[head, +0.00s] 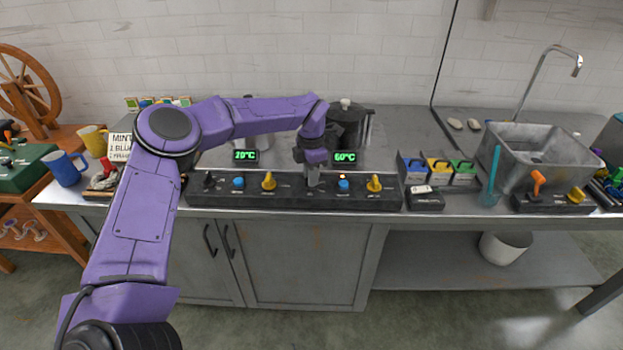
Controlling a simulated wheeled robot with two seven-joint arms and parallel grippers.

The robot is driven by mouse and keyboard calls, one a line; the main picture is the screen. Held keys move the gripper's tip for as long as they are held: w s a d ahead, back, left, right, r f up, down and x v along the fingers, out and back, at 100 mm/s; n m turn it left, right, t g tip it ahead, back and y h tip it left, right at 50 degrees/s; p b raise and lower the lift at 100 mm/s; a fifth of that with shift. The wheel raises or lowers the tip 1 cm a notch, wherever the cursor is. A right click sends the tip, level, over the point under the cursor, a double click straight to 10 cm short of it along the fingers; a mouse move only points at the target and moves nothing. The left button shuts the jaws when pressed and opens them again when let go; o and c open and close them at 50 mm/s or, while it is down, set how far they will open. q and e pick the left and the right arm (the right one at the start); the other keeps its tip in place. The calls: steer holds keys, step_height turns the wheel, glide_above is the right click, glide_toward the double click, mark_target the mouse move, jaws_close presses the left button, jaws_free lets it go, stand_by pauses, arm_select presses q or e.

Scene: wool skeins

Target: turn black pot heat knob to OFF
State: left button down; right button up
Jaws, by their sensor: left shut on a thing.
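The black pot (347,122) stands at the back of the counter, partly hidden by my left arm. Its green display (345,157) reads about 60°C, and a small orange light glows above the blue button (344,184) on the dark control panel (292,193). My left gripper (313,180) points down at the panel, left of that button. It is shut on what appears to be the black pot heat knob, which the fingers hide, so its setting cannot be read. My right gripper is out of view.
Yellow knobs (268,181) and (375,183), a blue button (238,182) and a black knob (208,180) share the panel. Blue, yellow and green packs (437,169) stand to the right, then a metal sink (540,155). A blue mug (65,168) is at the left.

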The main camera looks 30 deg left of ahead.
arm_select(q)
steer(key=n+b, duration=0.3)
steer(key=n, duration=0.3)
steer(key=shift+f+n, duration=0.15)
steer(key=shift+n, duration=0.15)
steer(key=n+b, duration=0.2)
steer(key=n, duration=0.1)
steer(key=shift+n+b, duration=0.65)
steer(key=shift+n, duration=0.85)
steer(key=c, duration=1.1)
jaws_free()
steer(key=shift+r, duration=0.2)
step_height(320, 180, up, 10)
steer(key=shift+r, duration=0.25)
